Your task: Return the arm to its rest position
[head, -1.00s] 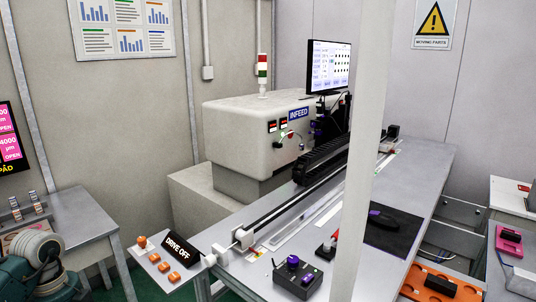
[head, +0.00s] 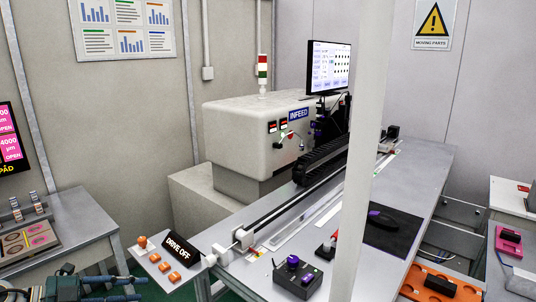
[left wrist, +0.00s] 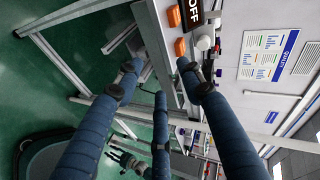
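My left gripper (head: 136,289) shows at the bottom left edge of the head view, pointing right, low in front of the side table and left of the orange-button panel. In the left wrist view its long blue fingers (left wrist: 160,100) are spread apart with nothing between them. The rest of my left arm is mostly cut off by the head view's lower edge. A small jointed gripper (left wrist: 122,160), seemingly my right one, shows low in the left wrist view. Its finger state is too small to tell. It is not in the head view.
The DRIVE OFF panel (head: 180,246) with orange buttons juts from the long bench (head: 432,165). A grey side table (head: 88,218) with a tray of round parts (head: 30,242) stands left. A pale post (head: 368,150) crosses the bench view. Green floor shows between table and bench.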

